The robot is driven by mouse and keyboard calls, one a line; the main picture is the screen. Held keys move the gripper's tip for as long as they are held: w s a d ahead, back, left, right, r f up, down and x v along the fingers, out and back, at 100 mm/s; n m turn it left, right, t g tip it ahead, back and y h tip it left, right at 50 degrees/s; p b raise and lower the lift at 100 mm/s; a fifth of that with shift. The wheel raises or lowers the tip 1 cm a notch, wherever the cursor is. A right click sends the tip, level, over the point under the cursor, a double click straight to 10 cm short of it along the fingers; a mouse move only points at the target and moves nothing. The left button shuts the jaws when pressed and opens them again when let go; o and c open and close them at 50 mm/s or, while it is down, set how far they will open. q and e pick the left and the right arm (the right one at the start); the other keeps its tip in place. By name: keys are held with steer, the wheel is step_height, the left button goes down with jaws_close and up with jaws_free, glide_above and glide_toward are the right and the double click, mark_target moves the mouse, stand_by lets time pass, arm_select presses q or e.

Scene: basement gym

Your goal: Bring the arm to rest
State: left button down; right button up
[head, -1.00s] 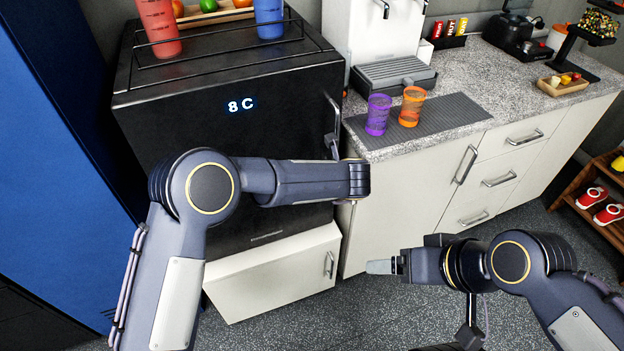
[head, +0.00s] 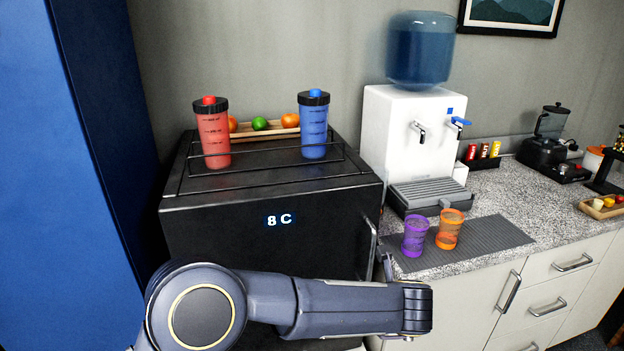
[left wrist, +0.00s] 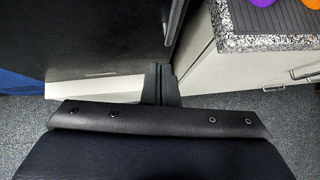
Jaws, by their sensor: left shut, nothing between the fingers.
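My left arm (head: 330,306) reaches across the lower part of the head view, in front of the black fridge (head: 230,230). Its gripper is mostly hidden behind the wrist there. In the left wrist view my left gripper (left wrist: 160,70) is shut and empty, its two dark fingers together. The fingers show against the gap between the fridge's dark front and the pale counter cabinet (left wrist: 205,65). I cannot tell how far they are from either. My right arm and gripper are out of view.
Red (head: 213,135) and blue (head: 314,127) shaker bottles and a fruit tray (head: 262,134) stand on the fridge. A water dispenser (head: 400,150) and purple (head: 415,235) and orange (head: 449,228) cups are on the counter. A blue cabinet (head: 50,200) stands left.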

arm_select(q)
steer(key=w+a+r+m+t+h, duration=0.2)
steer(key=w+a+r+m, duration=0.15)
steer(key=r, duration=0.35)
steer(key=w+a+r+m+t+h, duration=0.2)
steer(key=a+r+m, duration=0.1)
steer(key=a+r, duration=0.3)
steer(key=s+a+r+m+h+p, duration=0.1)
steer(key=s+a+r+m+h, duration=0.35)
steer(key=a+r+m, duration=0.65)
steer(key=s+a+f+m+g+y, duration=0.1)
steer(key=s+a+f+m+g, duration=0.1)
steer(key=s+a+f+m, duration=0.3)
steer(key=s+a+f+m+g+y+p, duration=0.1)
steer(key=s+a+f+m, duration=0.5)
steer(key=s, duration=0.7)
steer(key=s+a+f+m+g+y, duration=0.2)
steer(key=s+a+f+m+g, duration=0.2)
steer(key=s, duration=0.6)
steer(key=a+f+m, duration=0.1)
steer(key=a, duration=0.1)
steer(key=shift+a+f+m+g+p, duration=0.3)
steer(key=shift+a+f+m+p, duration=0.05)
steer(key=shift+f, duration=0.05)
steer(key=shift+y, duration=0.25)
